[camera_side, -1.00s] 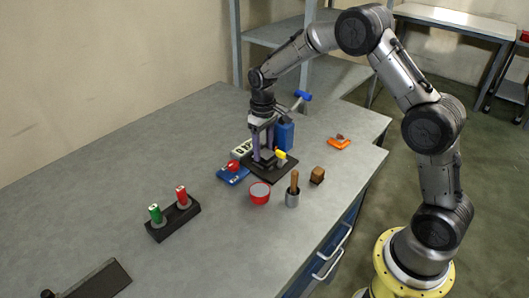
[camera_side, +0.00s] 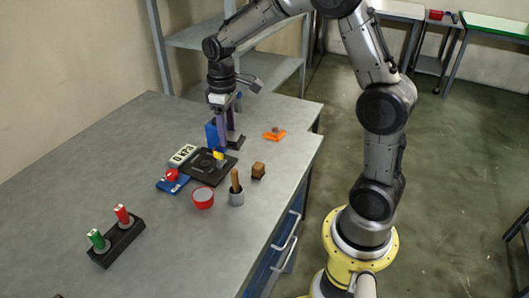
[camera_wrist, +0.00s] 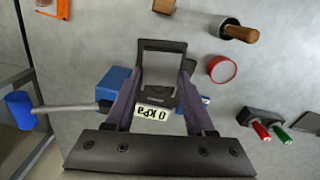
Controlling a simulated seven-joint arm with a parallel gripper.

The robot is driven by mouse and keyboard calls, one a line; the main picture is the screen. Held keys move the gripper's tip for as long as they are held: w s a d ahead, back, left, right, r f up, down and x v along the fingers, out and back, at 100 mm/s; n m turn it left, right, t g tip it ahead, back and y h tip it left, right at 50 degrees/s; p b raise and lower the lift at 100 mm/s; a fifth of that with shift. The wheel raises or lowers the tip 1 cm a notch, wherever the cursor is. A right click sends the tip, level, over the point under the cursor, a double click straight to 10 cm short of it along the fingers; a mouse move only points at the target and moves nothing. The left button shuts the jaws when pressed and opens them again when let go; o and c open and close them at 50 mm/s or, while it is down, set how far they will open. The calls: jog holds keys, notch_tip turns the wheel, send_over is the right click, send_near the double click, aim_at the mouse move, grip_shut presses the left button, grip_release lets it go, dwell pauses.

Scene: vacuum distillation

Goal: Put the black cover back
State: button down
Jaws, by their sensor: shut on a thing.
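My gripper (camera_side: 230,128) is shut on the black cover (camera_side: 236,142). It holds the cover low over the back of the table, behind and right of the black base plate (camera_side: 200,172), which has a yellow part (camera_side: 218,156) on it. I cannot tell whether the cover touches the table. In the wrist view the cover (camera_wrist: 163,45) is a dark frame with a rectangular opening, between the two purple-grey fingers.
A blue box (camera_side: 212,135) stands close beside the gripper. A 0 kPa display (camera_side: 183,155), a red button on a blue base (camera_side: 172,178), a red cup (camera_side: 203,198), a mortar with pestle (camera_side: 236,192), a wooden block (camera_side: 258,170) and an orange item (camera_side: 274,134) surround the area.

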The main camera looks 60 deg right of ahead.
jog(key=s+d+r+m, duration=0.1)
jog(key=s+d, duration=0.1)
jog(key=s, duration=0.7)
jog(key=s+d+r+m, duration=0.1)
jog(key=s+d+r, duration=0.1)
jog(key=s, duration=0.7)
send_over(268, 153)
jog(key=f, duration=0.9)
jog(key=shift+s+a+f, duration=0.1)
jog(key=shift+a+f, duration=0.05)
jog(key=shift+a, duration=0.05)
jog(key=shift+w+d+f, duration=0.1)
jog(key=shift+w+f, duration=0.1)
jog(key=shift+f, duration=1.6)
jog(key=shift+c, duration=1.3)
grip_release()
jog(key=shift+f, duration=0.15)
